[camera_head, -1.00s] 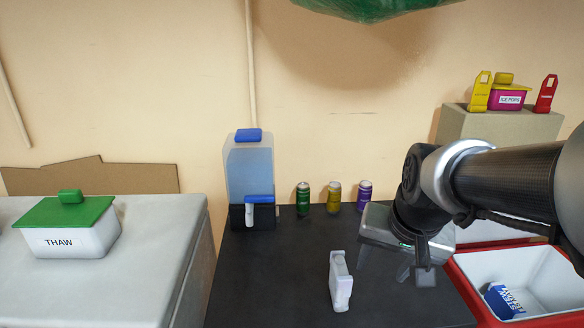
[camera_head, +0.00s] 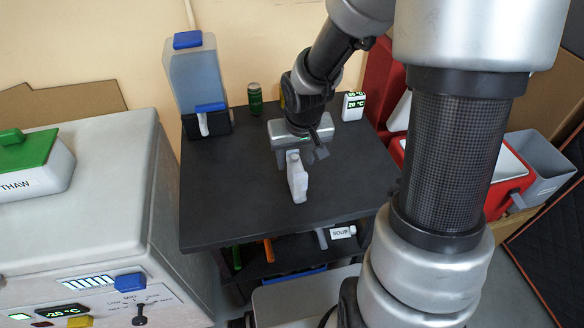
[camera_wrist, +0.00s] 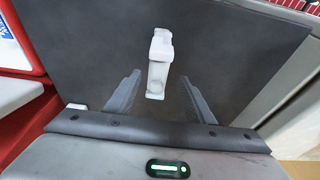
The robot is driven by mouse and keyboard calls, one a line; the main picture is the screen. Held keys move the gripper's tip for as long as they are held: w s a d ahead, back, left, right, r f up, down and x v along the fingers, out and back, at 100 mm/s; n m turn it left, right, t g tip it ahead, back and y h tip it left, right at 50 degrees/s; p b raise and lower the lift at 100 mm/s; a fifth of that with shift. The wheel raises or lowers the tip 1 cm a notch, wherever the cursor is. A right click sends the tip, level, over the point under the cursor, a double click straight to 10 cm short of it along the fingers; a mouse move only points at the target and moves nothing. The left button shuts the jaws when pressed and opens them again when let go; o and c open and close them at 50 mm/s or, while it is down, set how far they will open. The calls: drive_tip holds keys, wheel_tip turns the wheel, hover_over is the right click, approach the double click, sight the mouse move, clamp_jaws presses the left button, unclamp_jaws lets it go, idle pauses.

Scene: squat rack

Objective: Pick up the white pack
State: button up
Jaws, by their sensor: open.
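The white pack (camera_head: 297,177) stands upright on the black table (camera_head: 230,185), near the middle of its top. In the wrist view the pack (camera_wrist: 158,62) lies ahead of my gripper (camera_wrist: 157,92), roughly in line with the gap between its two fingers. My gripper (camera_head: 302,153) is open and empty, just behind the pack in the head view. The fingers are apart on either side of the pack's near end. I cannot tell how high they are above the table.
A blue-capped water dispenser (camera_head: 197,85) and a green can (camera_head: 255,99) stand at the table's back left. A red cooler (camera_head: 507,185) is right of the table; a grey freezer (camera_head: 95,200) is left.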

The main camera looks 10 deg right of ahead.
drive_tip(key=x, duration=0.2)
drive_tip(key=shift+w+f+b, duration=0.15)
drive_tip(key=shift+f+b, duration=0.15)
drive_tip(key=shift+f, duration=0.1)
drive_tip(key=b+x, duration=0.2)
drive_tip(key=x, duration=0.3)
drive_tip(key=shift+d+f, duration=0.15)
drive_tip(key=shift+d, duration=0.05)
clamp_jaws()
